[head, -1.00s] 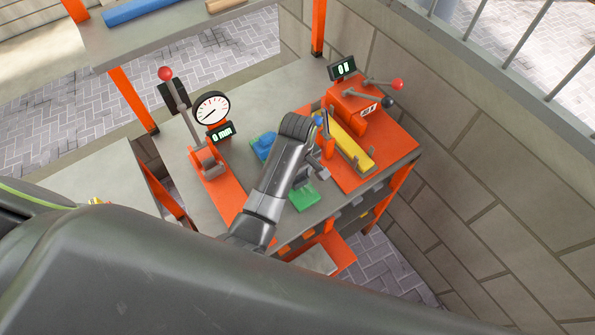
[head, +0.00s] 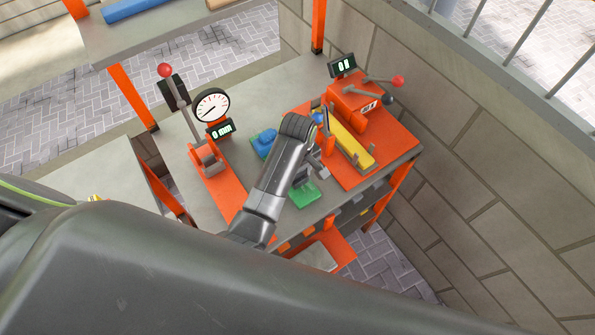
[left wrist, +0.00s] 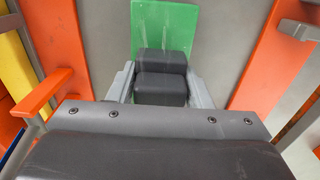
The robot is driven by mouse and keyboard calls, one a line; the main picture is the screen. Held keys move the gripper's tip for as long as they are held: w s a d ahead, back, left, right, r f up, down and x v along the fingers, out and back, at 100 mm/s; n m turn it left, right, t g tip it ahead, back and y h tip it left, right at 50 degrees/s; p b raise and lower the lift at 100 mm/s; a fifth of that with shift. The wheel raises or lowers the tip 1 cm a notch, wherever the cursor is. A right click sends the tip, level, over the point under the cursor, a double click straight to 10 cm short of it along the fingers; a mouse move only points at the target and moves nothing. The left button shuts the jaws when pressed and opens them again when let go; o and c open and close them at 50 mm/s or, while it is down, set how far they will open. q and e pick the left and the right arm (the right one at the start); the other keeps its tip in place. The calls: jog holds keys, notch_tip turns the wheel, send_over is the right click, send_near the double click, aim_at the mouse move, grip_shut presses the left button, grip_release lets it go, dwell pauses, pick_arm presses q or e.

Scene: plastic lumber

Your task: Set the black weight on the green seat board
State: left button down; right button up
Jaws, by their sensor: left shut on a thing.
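The black weight (left wrist: 161,83) is a dark block with a stepped top, between the grey fingers of my left gripper (left wrist: 160,75) in the left wrist view. The gripper is shut on it. The green seat board (left wrist: 165,24) shows just beyond the weight, which covers the board's near part in that view. I cannot tell whether the weight touches the board. In the head view the green board (head: 303,197) lies near the bench's front edge, with my left gripper (head: 308,180) over its far side. My arm hides most of the weight there. My right gripper is not in view.
An orange dial gauge press (head: 210,160) stands left on the grey bench (head: 190,120). A blue piece (head: 263,140) lies behind my arm. At right, an orange fixture (head: 355,100) with levers and a yellow bar (head: 350,142) stand close to the gripper. A stone wall (head: 450,150) bounds the right.

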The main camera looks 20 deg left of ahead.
pick_arm(q)
jog(key=shift+f, duration=1)
jog(key=c, duration=0.7)
grip_release()
jog(key=shift+c, duration=0.2)
jog(key=shift+o, duration=0.5)
jog(key=shift+o, duration=0.2)
jog(key=shift+s, duration=0.1)
jog(key=o, duration=0.4)
jog(key=shift+c, duration=0.2)
jog(key=shift+r, duration=0.1)
